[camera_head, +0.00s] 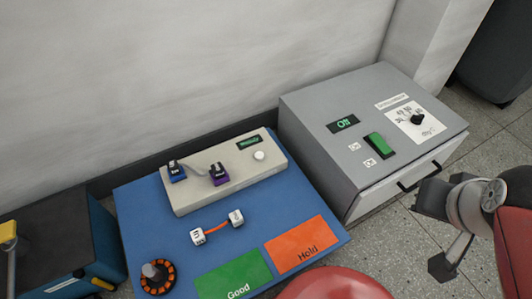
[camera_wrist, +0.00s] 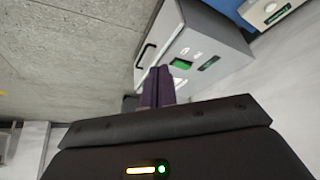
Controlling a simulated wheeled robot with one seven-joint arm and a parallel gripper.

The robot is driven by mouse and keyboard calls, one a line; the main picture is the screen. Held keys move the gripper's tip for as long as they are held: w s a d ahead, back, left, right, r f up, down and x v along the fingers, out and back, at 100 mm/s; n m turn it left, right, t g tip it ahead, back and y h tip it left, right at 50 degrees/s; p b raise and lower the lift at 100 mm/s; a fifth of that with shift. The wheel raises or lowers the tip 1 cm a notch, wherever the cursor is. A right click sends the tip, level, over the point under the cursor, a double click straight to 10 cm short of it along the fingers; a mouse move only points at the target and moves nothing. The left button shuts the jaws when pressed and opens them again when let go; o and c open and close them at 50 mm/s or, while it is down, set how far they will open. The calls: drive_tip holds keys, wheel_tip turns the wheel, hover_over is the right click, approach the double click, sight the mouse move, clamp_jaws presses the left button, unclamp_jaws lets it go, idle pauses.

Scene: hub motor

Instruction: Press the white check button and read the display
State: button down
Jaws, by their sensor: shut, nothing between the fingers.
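The white check button (camera_head: 259,155) is a small round knob on the beige tester box (camera_head: 238,187), on the blue table in the head view. Just above it is the small dark display (camera_head: 249,142) with green text too small to read. My gripper is well away from the button; in the head view my arm is at the right edge.
The grey cabinet (camera_head: 316,130) right of the table has a display reading "Off", a green switch (camera_head: 379,145) and a dial. On the blue table (camera_head: 150,215) lie a cable with two white cubes (camera_head: 216,227), an orange-black motor (camera_head: 158,276), and green "Good" (camera_head: 235,277) and orange "Hold" (camera_head: 301,245) mats.

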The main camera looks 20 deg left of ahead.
drive_tip(key=w+a+m+p, duration=0.25)
drive_tip(key=w+a, duration=0.45)
drive_tip(key=w, duration=0.5)
drive_tip(key=m+g+y+p, duration=0.1)
drive_tip(key=m+y+p, duration=0.7)
drive_tip(key=m, duration=0.4)
hover_over(262, 157)
wheel_tip(262, 157, down, 20)
drive_tip(key=shift+f, duration=0.15)
wheel_tip(262, 157, down, 9)
drive_tip(key=b, duration=0.6)
